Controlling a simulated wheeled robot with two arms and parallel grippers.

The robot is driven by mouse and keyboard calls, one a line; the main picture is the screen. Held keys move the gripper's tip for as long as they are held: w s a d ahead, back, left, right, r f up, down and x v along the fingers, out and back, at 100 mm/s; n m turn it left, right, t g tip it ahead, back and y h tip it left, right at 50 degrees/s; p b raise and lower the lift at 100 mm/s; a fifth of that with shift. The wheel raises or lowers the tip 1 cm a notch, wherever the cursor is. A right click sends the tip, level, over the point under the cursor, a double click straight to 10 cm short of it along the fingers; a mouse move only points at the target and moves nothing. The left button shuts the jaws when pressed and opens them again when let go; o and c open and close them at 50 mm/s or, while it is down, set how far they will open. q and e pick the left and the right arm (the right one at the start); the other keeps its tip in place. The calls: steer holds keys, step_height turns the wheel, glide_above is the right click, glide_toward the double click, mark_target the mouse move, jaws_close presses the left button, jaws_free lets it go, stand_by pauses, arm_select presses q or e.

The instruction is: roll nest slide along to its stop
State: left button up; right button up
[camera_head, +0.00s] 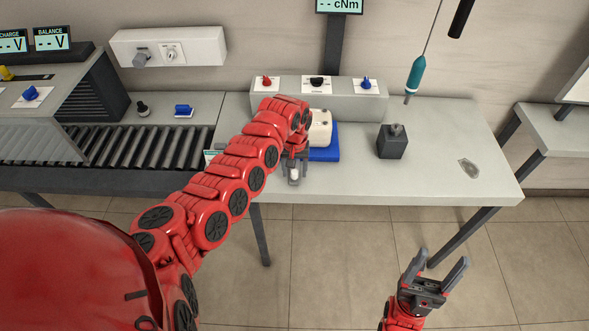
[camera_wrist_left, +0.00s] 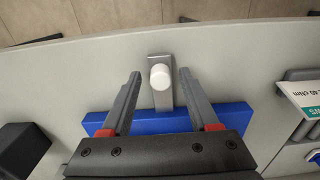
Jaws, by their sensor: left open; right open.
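The nest slide shows as a blue slab (camera_head: 327,155) on the grey bench, with a white block-shaped unit (camera_head: 320,127) on it. In the left wrist view the blue slab (camera_wrist_left: 234,114) lies behind a grey metal tab (camera_wrist_left: 165,100) with a white round knob (camera_wrist_left: 160,76). My left gripper (camera_head: 295,180) is over the bench's front edge. Its fingers (camera_wrist_left: 159,76) are open, one on each side of the knob, with gaps visible. The arm hides part of the slab. My right gripper (camera_head: 443,260) is open and empty, in front of the bench over the floor.
A roller conveyor (camera_head: 140,147) adjoins the bench on the left. A dark block (camera_head: 392,146) stands right of the slab. A teal driver (camera_head: 414,78) hangs above the bench. A grey control box (camera_head: 345,100) stands behind. A label card (camera_wrist_left: 305,98) is near the slab.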

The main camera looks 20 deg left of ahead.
arm_select(q)
steer(key=shift+f, duration=0.4)
jaws_close()
stand_by(1.2)
